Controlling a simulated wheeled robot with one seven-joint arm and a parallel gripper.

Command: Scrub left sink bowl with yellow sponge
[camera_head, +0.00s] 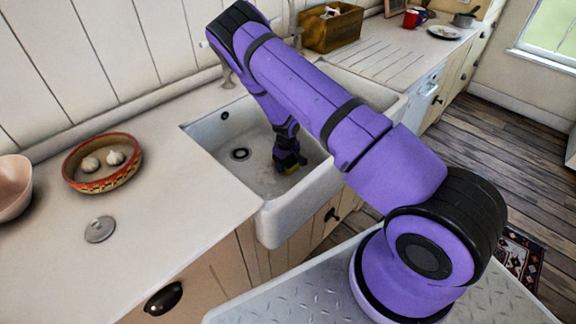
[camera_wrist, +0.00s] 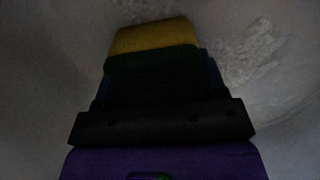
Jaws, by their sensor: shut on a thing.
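The left sink bowl (camera_head: 213,133) is white, with a dark drain and an overflow hole. My gripper (camera_head: 289,162) reaches down into it and is shut on the yellow sponge (camera_head: 291,171), low near the bowl floor, right of the drain. In the wrist view the sponge (camera_wrist: 152,36) shows a yellow layer and a dark green layer between the fingers. A pale whitish smear (camera_wrist: 251,52) marks the bowl surface beside the sponge. Whether the sponge touches the floor is hard to tell. My arm hides the right part of the sink.
A patterned bowl (camera_head: 103,179) with garlic bulbs, a grey metal lid (camera_head: 100,229) and a pink bowl (camera_head: 12,187) stand on the left counter. Right of the sink are a drainboard (camera_head: 372,62), a wooden crate (camera_head: 331,30), a red mug (camera_head: 411,19) and a plate (camera_head: 443,32).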

